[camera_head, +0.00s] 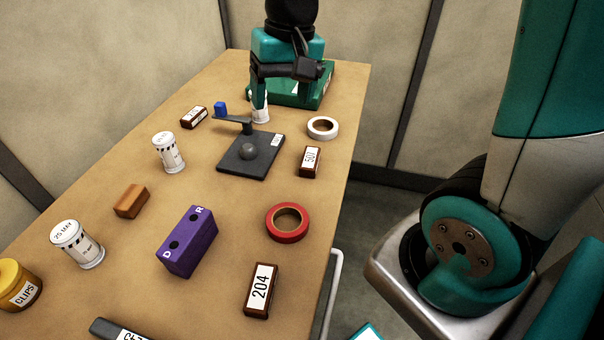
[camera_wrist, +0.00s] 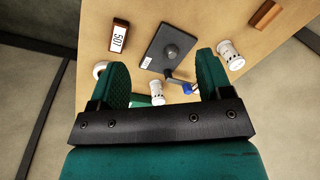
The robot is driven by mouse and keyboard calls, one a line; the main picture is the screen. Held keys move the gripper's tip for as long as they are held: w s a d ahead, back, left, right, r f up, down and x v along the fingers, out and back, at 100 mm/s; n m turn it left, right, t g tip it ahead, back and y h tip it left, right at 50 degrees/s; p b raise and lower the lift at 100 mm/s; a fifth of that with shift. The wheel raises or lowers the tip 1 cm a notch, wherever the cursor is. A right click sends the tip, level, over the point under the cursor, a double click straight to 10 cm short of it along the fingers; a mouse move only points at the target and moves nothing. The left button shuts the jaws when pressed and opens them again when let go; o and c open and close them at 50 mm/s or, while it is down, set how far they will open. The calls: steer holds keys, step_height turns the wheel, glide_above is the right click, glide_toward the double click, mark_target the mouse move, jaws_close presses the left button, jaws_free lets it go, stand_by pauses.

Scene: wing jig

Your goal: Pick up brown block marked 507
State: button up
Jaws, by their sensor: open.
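The brown block marked 507 (camera_head: 311,161) lies on the table near its right edge, with its white label facing up. In the wrist view the block (camera_wrist: 119,36) is at the upper left, above and beyond the left finger. My gripper (camera_head: 287,95) is at the far end of the table, above the surface and farther back than the block. In the wrist view my gripper (camera_wrist: 163,62) is open, with its fingers wide apart and not touching the block.
A dark plate with a knob (camera_head: 240,167) and a white tape roll (camera_head: 323,128) are near the block. A white canister (camera_head: 260,108) stands beneath my gripper, before a green case (camera_head: 318,94). A red roll (camera_head: 287,222) and block 204 (camera_head: 261,290) are nearer.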

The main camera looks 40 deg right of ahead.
steer(key=w+d+f+m+h+b, duration=0.25)
steer(key=w+d+f+m, duration=0.55)
steer(key=d, duration=0.4)
steer(key=n, duration=0.1)
glide_above(310, 157)
steer(key=shift+g+y, duration=0.3)
steer(key=shift+y, duration=0.15)
step_height(310, 157, down, 12)
steer(key=shift+d+r, duration=0.15)
steer(key=shift+r, duration=0.1)
step_height(310, 157, down, 6)
steer(key=shift+r+p, duration=0.15)
steer(key=shift+p, duration=0.55)
steer(key=c, duration=1)
